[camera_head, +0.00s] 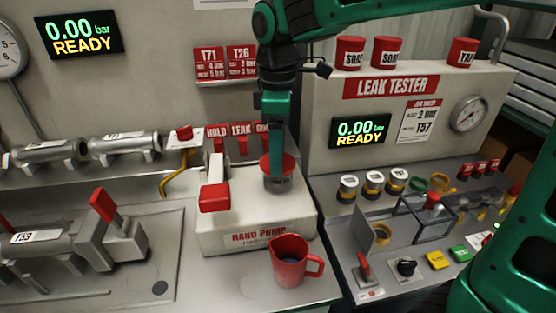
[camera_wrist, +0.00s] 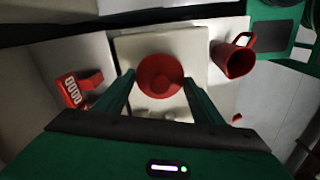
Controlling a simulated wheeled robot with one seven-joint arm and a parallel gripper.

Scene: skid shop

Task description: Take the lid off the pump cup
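The pump cup's round red lid (camera_head: 265,163) sits on top of the grey cup (camera_head: 279,184) on the white hand pump block (camera_head: 225,228). My gripper (camera_head: 277,153) is directly over the lid, pointing down, and partly hides it. In the wrist view the lid (camera_wrist: 160,76) shows as a red disc with a small central knob. The two fingers of my gripper (camera_wrist: 159,77) are apart, one on each side of the disc. They look open; I cannot tell whether they touch the lid.
A red jug (camera_head: 288,262) stands at the block's front right edge. The red pump handle (camera_head: 214,197) is left of the cup. The leak tester (camera_head: 400,85) rises at the right. Red tags (camera_head: 240,132) hang behind the cup.

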